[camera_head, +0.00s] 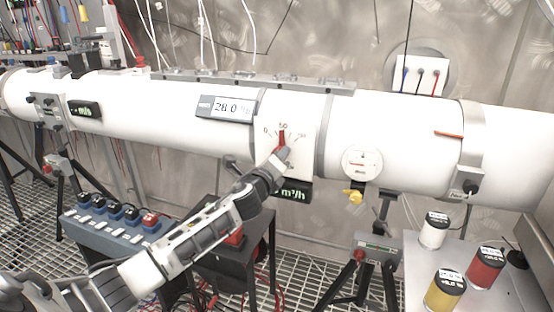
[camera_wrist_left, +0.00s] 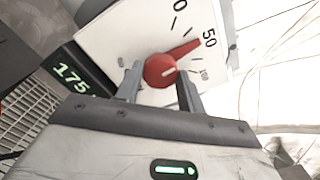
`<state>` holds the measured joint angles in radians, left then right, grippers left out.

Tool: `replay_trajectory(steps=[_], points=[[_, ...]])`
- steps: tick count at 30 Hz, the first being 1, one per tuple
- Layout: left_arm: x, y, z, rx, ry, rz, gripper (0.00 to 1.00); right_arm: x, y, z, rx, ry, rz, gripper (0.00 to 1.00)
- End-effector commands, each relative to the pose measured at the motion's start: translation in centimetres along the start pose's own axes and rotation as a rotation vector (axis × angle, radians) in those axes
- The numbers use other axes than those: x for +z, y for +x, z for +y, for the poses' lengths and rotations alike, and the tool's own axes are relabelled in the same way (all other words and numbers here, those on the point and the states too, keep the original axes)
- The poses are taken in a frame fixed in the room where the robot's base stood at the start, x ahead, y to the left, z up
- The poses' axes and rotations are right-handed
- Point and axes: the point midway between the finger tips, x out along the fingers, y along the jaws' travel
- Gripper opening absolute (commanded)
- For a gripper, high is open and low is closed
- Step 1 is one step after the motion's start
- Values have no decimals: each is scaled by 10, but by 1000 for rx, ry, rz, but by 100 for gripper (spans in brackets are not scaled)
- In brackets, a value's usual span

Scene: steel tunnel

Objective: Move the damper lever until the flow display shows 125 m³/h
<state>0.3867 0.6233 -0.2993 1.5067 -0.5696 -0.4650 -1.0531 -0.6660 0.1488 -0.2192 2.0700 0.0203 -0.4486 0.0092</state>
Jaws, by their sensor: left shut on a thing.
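The damper lever is a red pointer knob (camera_wrist_left: 180,53) on a white dial plate (camera_wrist_left: 130,30) with a scale of 0, 50 and a higher mark. Its tip points close to the 50 mark. In the head view the lever (camera_head: 282,138) stands nearly upright. My left gripper (camera_wrist_left: 159,72) is shut on the knob's round hub, one finger on each side; in the head view it (camera_head: 277,158) covers the lower dial. The flow display (camera_wrist_left: 74,76) reads 175 in green. In the head view the gripper partly covers this display (camera_head: 293,193), leaving "m³/h" visible. My right gripper is not in view.
A white duct (camera_head: 400,140) runs across the view. Another display (camera_head: 228,107) reads about 28.0. A round gauge (camera_head: 362,163) with a yellow valve (camera_head: 353,196) is right of the dial. A blue switch box (camera_head: 115,225) and several jars (camera_head: 485,268) stand below.

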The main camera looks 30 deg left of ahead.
Motion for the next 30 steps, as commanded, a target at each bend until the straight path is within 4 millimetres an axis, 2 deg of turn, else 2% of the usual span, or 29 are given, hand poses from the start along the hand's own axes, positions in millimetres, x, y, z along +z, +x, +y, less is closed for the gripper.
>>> replay_trajectory(steps=[13,14,15,16,25,30], points=[[1,0,0,0,-8,-2,16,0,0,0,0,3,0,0],[1,0,0,0,-8,-2,47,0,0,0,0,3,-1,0],[1,0,0,0,-8,-2,58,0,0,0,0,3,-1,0],[1,0,0,0,-8,-2,60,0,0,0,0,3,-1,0],[0,-1,0,0,-7,-1,60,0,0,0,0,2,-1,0],[0,-19,1,0,-6,1,60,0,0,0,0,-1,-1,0]])
